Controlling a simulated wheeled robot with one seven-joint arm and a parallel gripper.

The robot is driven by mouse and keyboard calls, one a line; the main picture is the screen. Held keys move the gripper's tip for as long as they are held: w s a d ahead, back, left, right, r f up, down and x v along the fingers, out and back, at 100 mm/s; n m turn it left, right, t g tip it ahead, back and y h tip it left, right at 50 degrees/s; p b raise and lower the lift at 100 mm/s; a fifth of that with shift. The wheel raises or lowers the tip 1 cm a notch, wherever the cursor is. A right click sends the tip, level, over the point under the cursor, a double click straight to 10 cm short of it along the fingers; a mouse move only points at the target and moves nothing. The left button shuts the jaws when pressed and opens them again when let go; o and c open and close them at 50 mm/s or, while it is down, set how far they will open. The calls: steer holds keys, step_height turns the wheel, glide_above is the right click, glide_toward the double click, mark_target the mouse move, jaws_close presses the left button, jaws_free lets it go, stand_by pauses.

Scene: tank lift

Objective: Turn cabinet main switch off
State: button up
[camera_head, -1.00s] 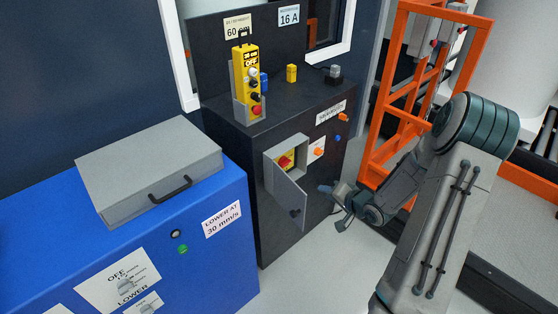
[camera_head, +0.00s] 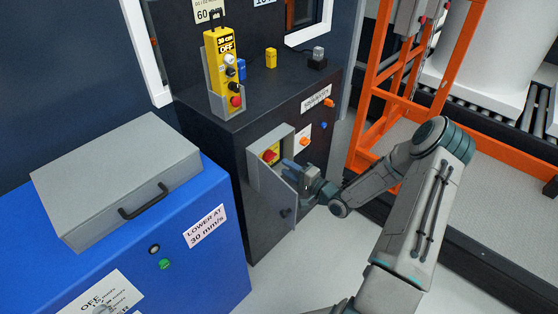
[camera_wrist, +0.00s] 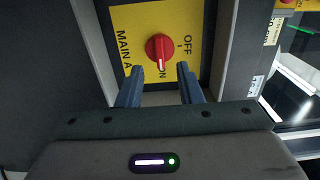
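The cabinet main switch is a red rotary knob (camera_wrist: 160,50) on a yellow plate (camera_wrist: 140,18) marked MAIN, OFF and ON. In the wrist view the knob's white mark points toward ON. In the head view the red knob (camera_head: 270,155) shows inside a small grey box (camera_head: 257,168) whose door (camera_head: 277,193) hangs open. My gripper (camera_wrist: 158,80) is open, its two blue fingers pointing at the knob from just short of it, with nothing between them. In the head view my gripper (camera_head: 297,172) is at the box opening, beside the door.
The black cabinet (camera_head: 232,165) carries a yellow pendant (camera_head: 222,65) in a grey holder on top. Orange knobs (camera_head: 304,142) sit right of the box. A blue cabinet (camera_head: 215,262) with a grey case (camera_head: 115,180) stands left. An orange frame (camera_head: 372,100) stands right.

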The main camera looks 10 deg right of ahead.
mark_target(273, 158)
steer(key=x, duration=0.6)
